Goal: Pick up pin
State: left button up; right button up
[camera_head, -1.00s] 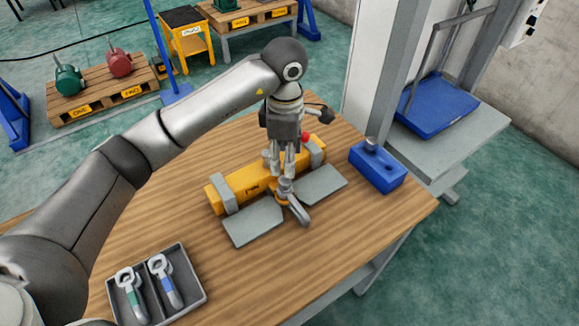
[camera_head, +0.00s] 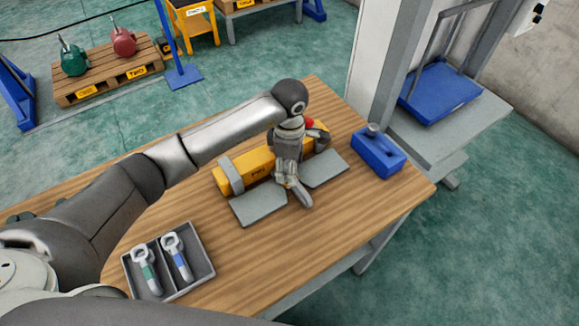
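My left gripper (camera_head: 287,182) points down at the front of the beam. Its fingertips are at a small metal fitting with a grey lever-like part (camera_head: 302,195) leaning to the lower right. The fingers overlap the fitting, so I cannot tell whether they are closed on it. I cannot single out the pin for certain. A short grey cylinder (camera_head: 373,130) stands in a blue block (camera_head: 378,155) to the right. My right gripper is not in view.
A grey tray (camera_head: 208,276) at the table's front left holds two ring-ended tools, one marked green, one blue. A red knob (camera_head: 309,122) shows behind my wrist. A grey post (camera_head: 376,70) rises behind the table. The table's front right is clear.

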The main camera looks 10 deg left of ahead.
pick_arm(q)
jog(key=shift+c, duration=0.5)
jog(key=c, duration=0.5)
grip_shut()
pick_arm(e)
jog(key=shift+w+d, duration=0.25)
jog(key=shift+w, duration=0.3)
pick_arm(q)
jog(key=shift+r, duration=0.15)
